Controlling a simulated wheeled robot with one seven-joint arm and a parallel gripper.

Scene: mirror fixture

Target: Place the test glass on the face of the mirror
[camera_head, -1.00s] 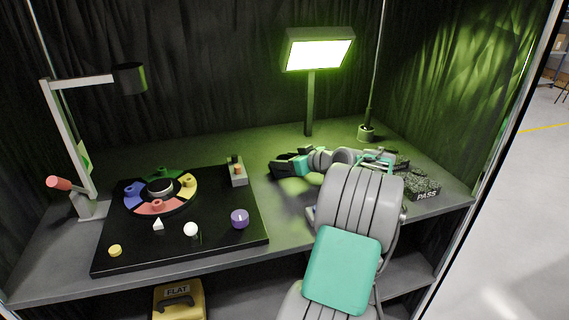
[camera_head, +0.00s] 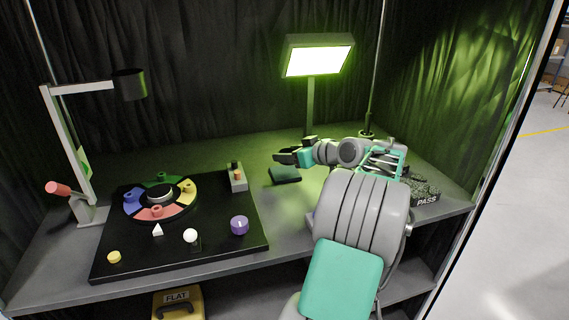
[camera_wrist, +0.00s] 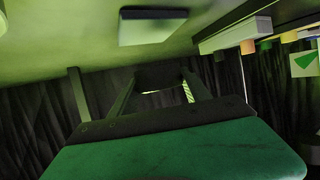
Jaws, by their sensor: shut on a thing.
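The mirror (camera_head: 160,188) appears to be the round piece at the centre of a ring of coloured segments, on the black board at left. My gripper (camera_head: 282,157) is above the right part of the bench, to the right of the board and well apart from the mirror. In the wrist view my gripper's fingers (camera_wrist: 160,88) are closed on a dark, rounded thing (camera_wrist: 162,75), likely the test glass; its outline is hard to make out.
A lit lamp (camera_head: 318,58) stands behind my gripper. A small grey block with coloured knobs (camera_head: 237,178) stands on the board's right edge. A white ball (camera_head: 190,235), purple cylinder (camera_head: 239,225) and yellow disc (camera_head: 114,257) are in front.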

